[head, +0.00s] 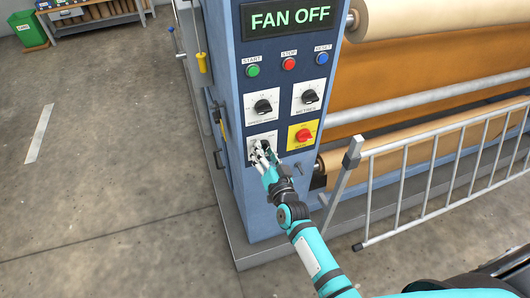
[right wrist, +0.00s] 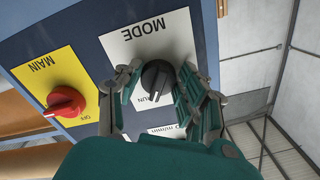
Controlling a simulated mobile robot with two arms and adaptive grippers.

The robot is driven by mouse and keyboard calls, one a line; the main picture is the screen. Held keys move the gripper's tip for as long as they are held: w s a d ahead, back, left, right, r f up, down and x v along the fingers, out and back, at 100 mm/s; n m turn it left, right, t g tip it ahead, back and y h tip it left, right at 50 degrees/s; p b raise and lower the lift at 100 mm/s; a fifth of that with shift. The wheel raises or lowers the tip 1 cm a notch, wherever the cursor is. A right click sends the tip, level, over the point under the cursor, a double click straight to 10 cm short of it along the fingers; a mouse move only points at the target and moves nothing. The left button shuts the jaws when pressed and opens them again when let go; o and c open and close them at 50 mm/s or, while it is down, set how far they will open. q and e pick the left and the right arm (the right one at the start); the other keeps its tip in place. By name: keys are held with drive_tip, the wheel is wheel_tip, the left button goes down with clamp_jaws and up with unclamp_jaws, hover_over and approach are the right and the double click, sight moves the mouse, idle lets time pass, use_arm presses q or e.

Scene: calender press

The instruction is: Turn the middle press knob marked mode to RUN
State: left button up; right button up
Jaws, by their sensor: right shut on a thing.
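The mode knob (right wrist: 155,76) is a round black knob on a white plate marked MODE (right wrist: 146,30), which appears upside down in the right wrist view. Its pointer end faces down in that picture, near lettering that partly shows as RUN. My right gripper (right wrist: 155,88) is shut on the knob, with fingers on both sides of it. In the head view my right gripper (head: 262,156) covers much of the mode plate (head: 253,139), at the lower left of the dials. My left gripper is not in view.
A red main switch (head: 303,135) on a yellow plate sits just right of the mode plate. Two black dials (head: 263,106) (head: 309,96) are above. Start, stop and reset buttons sit under the FAN OFF display (head: 290,19). A grey railing (head: 440,168) stands at right.

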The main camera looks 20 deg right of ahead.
drive_tip(key=shift+m, duration=1.1)
drive_tip(key=shift+a, duration=0.1)
drive_tip(key=o, duration=1.1)
drive_tip(key=s, duration=1.2)
drive_tip(key=shift+d, duration=0.25)
